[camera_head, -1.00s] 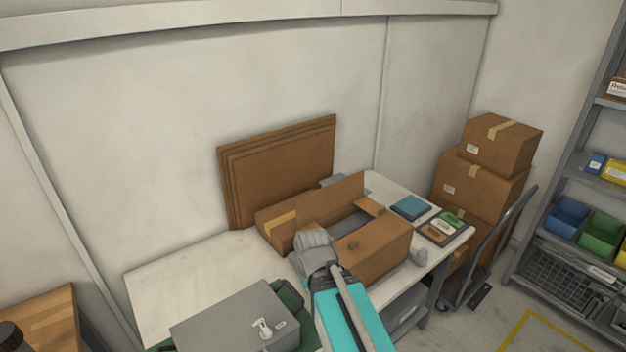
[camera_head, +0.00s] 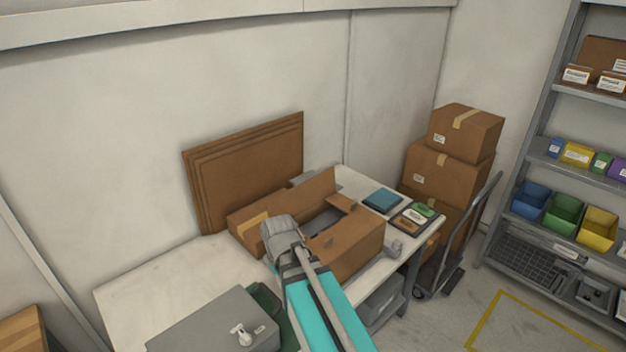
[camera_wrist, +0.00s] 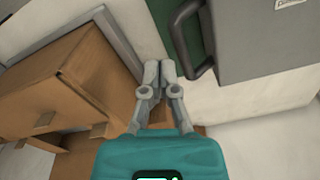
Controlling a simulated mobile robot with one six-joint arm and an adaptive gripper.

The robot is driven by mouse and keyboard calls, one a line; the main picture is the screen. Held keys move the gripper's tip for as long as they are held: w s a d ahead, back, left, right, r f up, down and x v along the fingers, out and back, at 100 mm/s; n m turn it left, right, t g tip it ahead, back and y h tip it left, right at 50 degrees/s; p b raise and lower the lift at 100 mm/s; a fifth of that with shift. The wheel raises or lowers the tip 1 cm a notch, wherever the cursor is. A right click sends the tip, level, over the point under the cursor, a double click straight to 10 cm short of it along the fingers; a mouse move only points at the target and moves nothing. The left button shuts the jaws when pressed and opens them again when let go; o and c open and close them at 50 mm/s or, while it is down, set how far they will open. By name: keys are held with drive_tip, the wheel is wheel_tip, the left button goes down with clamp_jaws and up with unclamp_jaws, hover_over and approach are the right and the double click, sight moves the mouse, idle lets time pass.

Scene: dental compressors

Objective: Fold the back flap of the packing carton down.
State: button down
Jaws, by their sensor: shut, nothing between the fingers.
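The packing carton (camera_head: 352,252) stands open on the white table. Its back flap (camera_head: 308,196) stands up along the rear edge, and a left flap with a tape strip (camera_head: 250,222) sticks outward. A small flap (camera_head: 341,203) shows at the right end. My gripper (camera_head: 280,228) is shut and empty, in front of the carton's left end and hiding part of it. In the wrist view, the shut fingers (camera_wrist: 158,72) are close beside the carton (camera_wrist: 70,82), with brown cardboard under them. I cannot tell whether they touch it.
Flat cardboard sheets (camera_head: 250,165) lean on the wall behind the carton. A grey case (camera_head: 205,325) stands front left; its side also shows in the wrist view (camera_wrist: 265,45). A blue item (camera_head: 382,200) and a tray (camera_head: 415,216) lie right. The table's left part is clear.

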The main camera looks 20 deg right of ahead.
drive_tip(key=w+r+p, duration=0.2)
drive_tip(key=w+r, duration=0.1)
drive_tip(key=w, duration=0.4)
wheel_tip(320, 180, up, 9)
drive_tip(key=n+t+p, duration=0.2)
drive_tip(key=n+p, duration=0.2)
drive_tip(key=p, duration=0.6)
hover_over(311, 181)
drive_tip(key=w+d, duration=0.1)
drive_tip(key=w, duration=0.6)
drive_tip(key=shift+s+d+r+y+b, duration=0.1)
drive_tip(key=shift+d+r+y+b, duration=0.1)
drive_tip(key=shift+y+b, duration=0.1)
drive_tip(key=shift+f, duration=0.15)
drive_tip(key=d+b+x, duration=0.1)
drive_tip(key=b+x, duration=0.9)
drive_tip(key=s, duration=0.3)
drive_tip(key=shift+s+d+r+p, duration=0.15)
drive_tip(key=shift+s+r+p, duration=0.25)
